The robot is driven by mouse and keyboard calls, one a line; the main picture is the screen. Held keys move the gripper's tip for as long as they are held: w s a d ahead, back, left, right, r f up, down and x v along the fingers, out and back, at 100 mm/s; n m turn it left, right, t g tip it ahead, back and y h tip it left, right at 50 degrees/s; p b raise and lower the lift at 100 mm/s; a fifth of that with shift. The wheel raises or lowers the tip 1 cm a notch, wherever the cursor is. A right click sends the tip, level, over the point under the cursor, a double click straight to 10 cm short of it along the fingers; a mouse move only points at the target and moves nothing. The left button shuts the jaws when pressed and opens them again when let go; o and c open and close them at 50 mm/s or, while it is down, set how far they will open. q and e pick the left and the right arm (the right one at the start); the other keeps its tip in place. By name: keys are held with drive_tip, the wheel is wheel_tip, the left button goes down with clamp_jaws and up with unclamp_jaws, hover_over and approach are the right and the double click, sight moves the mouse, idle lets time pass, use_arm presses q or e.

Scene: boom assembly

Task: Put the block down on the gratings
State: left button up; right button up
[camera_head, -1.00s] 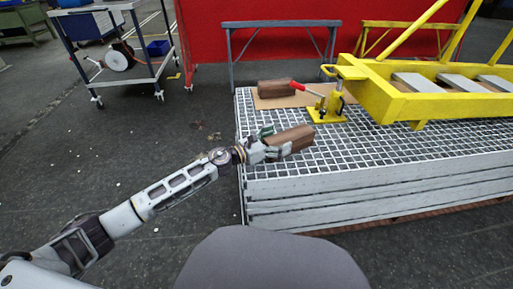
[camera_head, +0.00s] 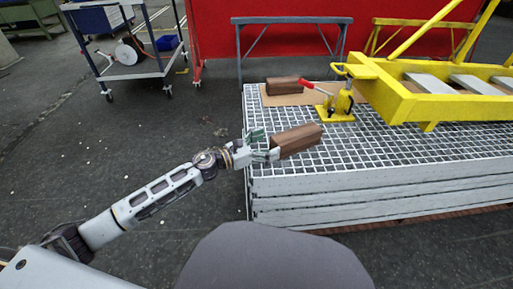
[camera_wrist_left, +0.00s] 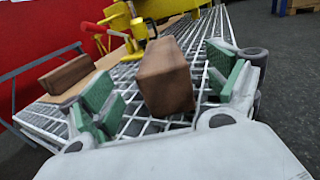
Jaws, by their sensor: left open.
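A brown wooden block (camera_head: 297,141) lies on the near left part of the gratings (camera_head: 375,148), a stack of pale metal grids. My left gripper (camera_head: 266,145) is at the block's left end, over the left edge of the stack. In the left wrist view the block (camera_wrist_left: 165,78) sits between the two green-padded fingers (camera_wrist_left: 160,92), with a gap on each side. The gripper is open. The block appears to rest on the grid. My right gripper is not in view.
A second brown block (camera_head: 284,86) lies on a tan board (camera_head: 305,97) at the back left of the gratings. A yellow jack (camera_head: 338,103) with a red handle stands beside it. A yellow boom frame (camera_head: 415,100) is at the right. Bare grating lies right of the near block.

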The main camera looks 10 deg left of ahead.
use_arm(q)
drive_tip(key=shift+v, duration=2.05)
